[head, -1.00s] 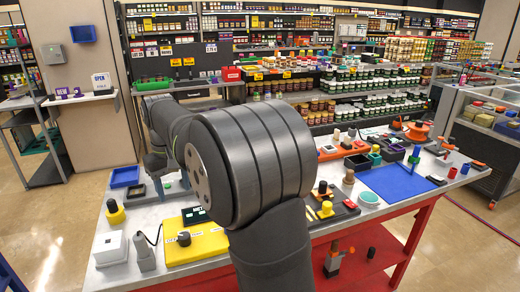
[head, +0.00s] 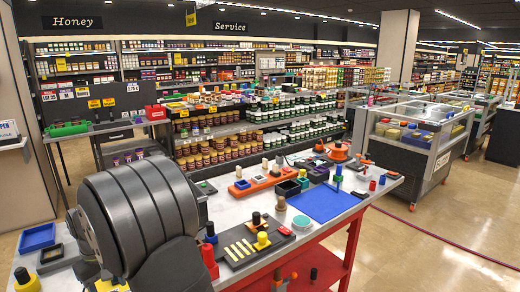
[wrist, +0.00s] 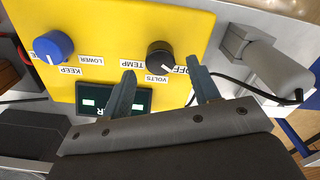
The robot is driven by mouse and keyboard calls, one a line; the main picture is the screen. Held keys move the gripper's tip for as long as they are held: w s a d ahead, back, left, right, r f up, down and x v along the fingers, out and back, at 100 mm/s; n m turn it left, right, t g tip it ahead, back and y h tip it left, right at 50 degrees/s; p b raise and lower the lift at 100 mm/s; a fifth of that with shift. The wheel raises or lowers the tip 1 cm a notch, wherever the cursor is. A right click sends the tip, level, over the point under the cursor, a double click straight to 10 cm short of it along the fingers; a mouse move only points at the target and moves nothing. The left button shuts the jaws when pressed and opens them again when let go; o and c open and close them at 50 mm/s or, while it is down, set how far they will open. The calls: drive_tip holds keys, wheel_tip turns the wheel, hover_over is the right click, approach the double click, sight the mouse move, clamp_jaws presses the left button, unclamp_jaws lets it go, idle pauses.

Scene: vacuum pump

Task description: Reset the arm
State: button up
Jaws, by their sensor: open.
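My gripper (wrist: 161,66) shows in the wrist view with its two fingers apart and nothing held between them. It is over a yellow panel (wrist: 110,30). A black knob (wrist: 160,56) labelled VOLTS appears between the fingertips; I cannot tell how far above it they are. A blue knob (wrist: 53,46) labelled KEEP is to the left. A dark display (wrist: 112,98) lies partly behind the left finger. In the head view my arm's large dark joint hides the gripper and most of the yellow panel.
A grey handheld device (wrist: 280,75) with a black cable lies right of the panel. In the head view the bench carries a blue mat (head: 325,203), a black slotted block (head: 245,243), a blue tray (head: 37,237) and several small parts. Open floor is to the right.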

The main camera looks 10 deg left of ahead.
drive_tip(key=shift+f, duration=1.7)
wheel_tip(320, 180, up, 17)
wheel_tip(320, 180, down, 17)
drive_tip(key=shift+f, duration=0.15)
drive_tip(key=shift+r+m, duration=0.2)
drive_tip(key=shift+m, duration=0.6)
drive_tip(key=m, duration=0.3)
drive_tip(key=shift+m, duration=0.4)
drive_tip(key=m, duration=0.6)
drive_tip(key=shift+m, duration=0.3)
drive_tip(key=shift+r, duration=0.65)
